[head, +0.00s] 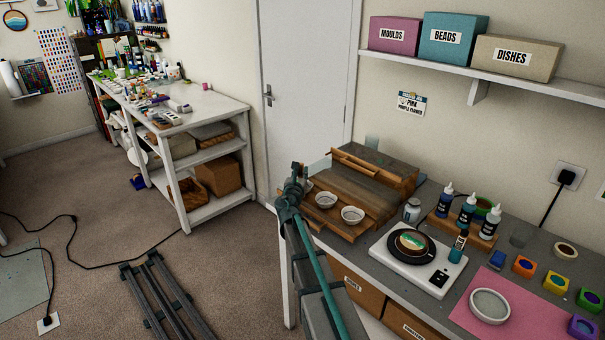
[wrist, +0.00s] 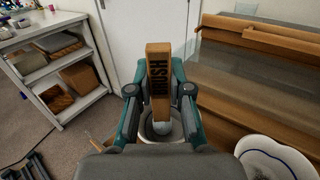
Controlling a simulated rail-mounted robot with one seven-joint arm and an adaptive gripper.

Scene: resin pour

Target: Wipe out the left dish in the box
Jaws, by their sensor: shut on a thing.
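My gripper (wrist: 160,100) is shut on the wooden brush (wrist: 159,75), which has dark letters ending in "USH" on its handle. The brush is upright between the fingers, its pale lower end (wrist: 162,127) down at a dish (wrist: 148,132). Whether it touches the dish I cannot tell. In the head view my gripper (head: 292,190) is at the left edge of the wooden box (head: 345,228) and hides part of what is there. Two white dishes show clearly in the box, one nearer my gripper (head: 326,199) and one farther right (head: 352,214). A white dish (wrist: 275,160) is right of my gripper in the wrist view.
The box's raised wooden back part (head: 375,165) stands behind the dishes. A white scale (head: 418,259) with a dark round dish, a small jar (head: 412,210) and dropper bottles (head: 468,207) are to the right. A pink mat (head: 520,318) lies farther right.

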